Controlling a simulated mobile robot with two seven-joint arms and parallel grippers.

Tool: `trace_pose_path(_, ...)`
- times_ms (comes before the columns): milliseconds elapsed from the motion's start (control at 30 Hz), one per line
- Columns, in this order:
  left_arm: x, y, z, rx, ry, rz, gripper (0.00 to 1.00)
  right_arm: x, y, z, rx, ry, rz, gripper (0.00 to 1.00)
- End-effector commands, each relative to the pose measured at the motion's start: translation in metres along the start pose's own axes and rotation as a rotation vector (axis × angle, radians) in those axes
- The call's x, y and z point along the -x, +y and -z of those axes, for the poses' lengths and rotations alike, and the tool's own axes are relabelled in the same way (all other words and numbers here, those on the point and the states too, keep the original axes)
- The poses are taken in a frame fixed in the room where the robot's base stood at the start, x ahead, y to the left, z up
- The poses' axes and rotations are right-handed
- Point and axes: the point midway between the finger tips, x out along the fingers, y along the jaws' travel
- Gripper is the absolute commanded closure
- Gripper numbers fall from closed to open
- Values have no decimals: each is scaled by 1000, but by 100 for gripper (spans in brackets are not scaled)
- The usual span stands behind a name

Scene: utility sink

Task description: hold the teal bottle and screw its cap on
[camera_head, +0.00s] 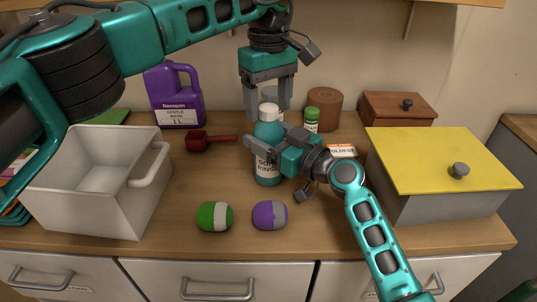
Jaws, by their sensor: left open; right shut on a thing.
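The teal bottle (268,176) stands upright on the wooden counter, left of centre-right. My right gripper (262,151) comes in from the right and is shut on the bottle's upper body, covering part of its label. A pale cap (268,111) shows at the top of the bottle; I cannot tell how far it is screwed on. My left gripper (267,108) points down from above. It is open, with one finger on each side of the cap, and I cannot tell whether they touch it.
A grey-white bin (65,200) stands left, with a purple jug (175,97) behind it. A red scoop (209,141), green-capped bottle (312,118) and brown canister (325,106) are near the bottle. A yellow-lidded box (435,165) stands right.

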Motion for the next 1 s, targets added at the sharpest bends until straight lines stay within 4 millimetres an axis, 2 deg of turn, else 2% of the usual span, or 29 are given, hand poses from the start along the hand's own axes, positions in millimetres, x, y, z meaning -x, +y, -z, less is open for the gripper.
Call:
trace_pose_path(167, 28, 1, 0, -1, 3, -3, 31, 0, 0, -1, 0, -1, 0, 100)
trace_pose_path(333, 69, 1, -1, 1, 3, -4, 31, 0, 0, -1, 0, -1, 0, 100)
trace_pose_path(500, 97, 1, -1, 1, 2, -3, 31, 0, 0, -1, 0, -1, 0, 100)
trace_pose_path(1000, 117, 0, -1, 0, 0, -1, 31, 0, 0, -1, 0, -1, 0, 100)
